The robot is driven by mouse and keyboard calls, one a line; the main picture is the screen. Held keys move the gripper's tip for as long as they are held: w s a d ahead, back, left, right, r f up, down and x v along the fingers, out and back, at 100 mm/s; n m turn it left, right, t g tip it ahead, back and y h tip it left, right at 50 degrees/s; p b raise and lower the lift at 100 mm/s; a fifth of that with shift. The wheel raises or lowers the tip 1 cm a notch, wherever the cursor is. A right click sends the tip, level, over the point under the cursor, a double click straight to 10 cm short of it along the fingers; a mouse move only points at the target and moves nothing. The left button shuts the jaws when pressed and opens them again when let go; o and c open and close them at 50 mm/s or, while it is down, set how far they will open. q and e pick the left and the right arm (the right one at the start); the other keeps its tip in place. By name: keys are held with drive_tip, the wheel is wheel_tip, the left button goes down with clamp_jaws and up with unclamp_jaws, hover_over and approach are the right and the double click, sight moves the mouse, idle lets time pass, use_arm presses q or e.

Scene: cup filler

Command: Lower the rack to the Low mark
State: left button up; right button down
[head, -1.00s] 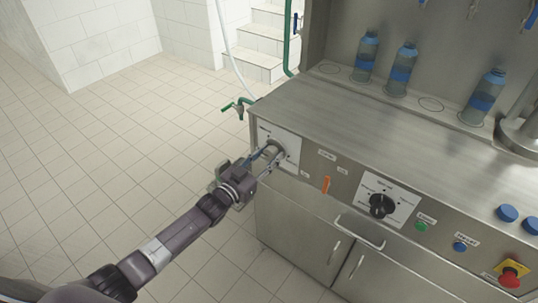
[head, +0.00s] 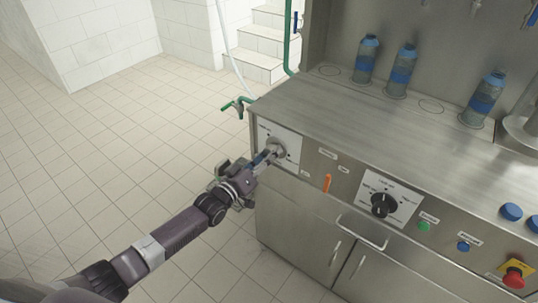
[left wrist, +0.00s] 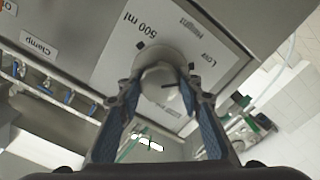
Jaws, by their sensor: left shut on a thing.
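The height knob (head: 278,146) is a round grey knob on a white plate (head: 292,137) at the left end of the steel machine's front panel. In the left wrist view the plate reads "Height", "Low" and "500 ml" around the knob (left wrist: 160,74). My left gripper (head: 270,153) is shut on the knob, with a blue-padded finger on either side of it in the left wrist view (left wrist: 162,92). A short dark mark shows on the knob's face; which label it points to is hard to tell. My right gripper is not in view.
A green tap (head: 238,106) juts out at the left corner. The tiled floor at left is clear.

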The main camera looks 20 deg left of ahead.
use_arm(q)
drive_tip(key=shift+n, duration=0.3)
drive_tip(key=o, duration=1.2)
drive_tip(key=shift+c, duration=0.2)
drive_tip(key=shift+s+a, duration=0.1)
drive_tip(key=v, duration=1.1)
drive_tip(key=shift+s, duration=0.4)
drive_tip(key=shift+a, duration=0.15)
